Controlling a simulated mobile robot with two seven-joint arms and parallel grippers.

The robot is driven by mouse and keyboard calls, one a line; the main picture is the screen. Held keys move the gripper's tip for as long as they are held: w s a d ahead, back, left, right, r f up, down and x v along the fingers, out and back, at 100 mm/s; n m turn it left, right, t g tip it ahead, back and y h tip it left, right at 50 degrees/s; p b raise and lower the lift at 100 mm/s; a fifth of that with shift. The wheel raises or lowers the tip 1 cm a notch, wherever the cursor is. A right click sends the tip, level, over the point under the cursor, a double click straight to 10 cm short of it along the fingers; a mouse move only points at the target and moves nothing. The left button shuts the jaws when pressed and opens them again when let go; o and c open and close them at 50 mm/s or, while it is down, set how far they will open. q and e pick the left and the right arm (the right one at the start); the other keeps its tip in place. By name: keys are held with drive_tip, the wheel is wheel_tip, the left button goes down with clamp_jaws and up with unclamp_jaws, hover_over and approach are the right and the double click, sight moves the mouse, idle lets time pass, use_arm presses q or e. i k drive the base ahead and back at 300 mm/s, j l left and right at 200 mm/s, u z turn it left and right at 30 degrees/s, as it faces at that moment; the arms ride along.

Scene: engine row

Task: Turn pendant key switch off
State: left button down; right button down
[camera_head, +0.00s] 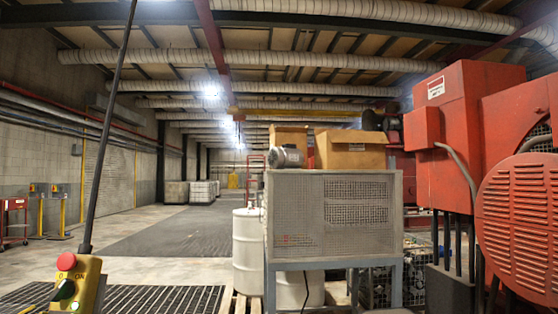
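The yellow pendant (90,285) hangs from a black cable or rod (108,130) at the lower left, and the bottom edge of the picture cuts it off. A red mushroom button (66,261) sits at its top. Below the button is a dark rotary key switch (63,291), with small lettering that seems to read "ON" near it. The switch looks tilted, but I cannot tell for sure which position it points to. A small green spot shows just below it. Neither of my grippers is in view.
A grey mesh cabinet (335,212) on a stand and white drums (247,250) stand right of the pendant. Large red machinery (470,150) fills the right side. A dark floor grating (150,299) lies at the front. The aisle (175,232) behind is open.

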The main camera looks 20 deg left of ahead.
sight(65, 291)
drive_tip(key=u, duration=1.65)
